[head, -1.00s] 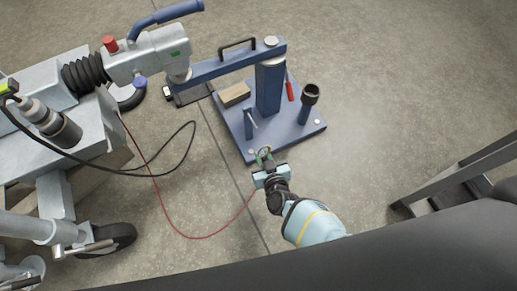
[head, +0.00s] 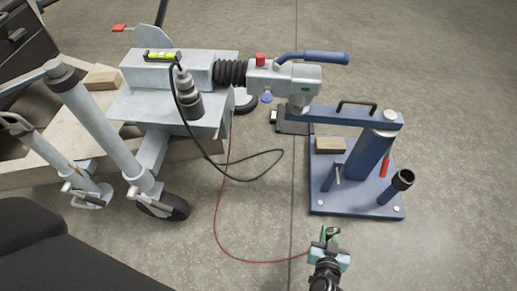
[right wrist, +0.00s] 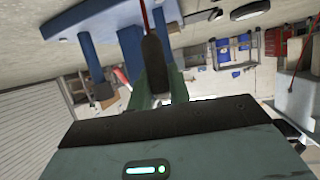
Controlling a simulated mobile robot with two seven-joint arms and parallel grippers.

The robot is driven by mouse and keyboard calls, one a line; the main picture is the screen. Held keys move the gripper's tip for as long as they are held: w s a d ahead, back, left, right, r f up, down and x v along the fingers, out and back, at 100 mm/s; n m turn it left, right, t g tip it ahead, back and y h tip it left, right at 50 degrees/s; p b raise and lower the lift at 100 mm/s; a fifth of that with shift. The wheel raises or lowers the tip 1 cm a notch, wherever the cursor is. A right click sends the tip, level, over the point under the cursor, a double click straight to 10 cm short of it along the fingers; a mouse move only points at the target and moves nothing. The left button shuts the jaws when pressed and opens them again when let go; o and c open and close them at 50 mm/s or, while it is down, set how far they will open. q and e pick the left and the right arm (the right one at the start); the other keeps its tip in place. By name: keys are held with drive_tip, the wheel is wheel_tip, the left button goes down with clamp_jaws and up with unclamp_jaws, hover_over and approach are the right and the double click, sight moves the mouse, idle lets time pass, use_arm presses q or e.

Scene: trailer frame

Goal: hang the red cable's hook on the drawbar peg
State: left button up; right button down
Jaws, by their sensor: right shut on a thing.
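The red cable (head: 222,232) hangs from the grey drawbar (head: 135,107), dips across the floor and runs to my right gripper (head: 331,236). The gripper is shut on the cable's end, low in front of the blue stand. In the right wrist view, a dark sleeve (right wrist: 153,62) with the red cable (right wrist: 144,14) above it sits between the green fingers (right wrist: 158,95). The hook itself is mostly hidden by the fingers and too small to make out. I cannot clearly pick out the drawbar peg. My left gripper is not in view.
The drawbar's coupling head (head: 285,77) sits over the blue stand's arm (head: 350,117). A black cable (head: 215,161) loops beside the red one. A jockey wheel (head: 170,206) is at left. The stand's base plate (head: 340,205) is close behind my gripper. Floor at right is clear.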

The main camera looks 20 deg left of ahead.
drive_tip(key=shift+r, duration=0.1)
idle(0.4)
drive_tip(key=r+p, duration=0.1)
drive_tip(key=r, duration=0.1)
drive_tip(key=r+p, duration=0.2)
drive_tip(key=shift+w+r, duration=0.1)
drive_tip(key=shift+w, duration=0.3)
drive_tip(key=shift+f, duration=0.2)
drive_tip(key=shift+a, duration=0.1)
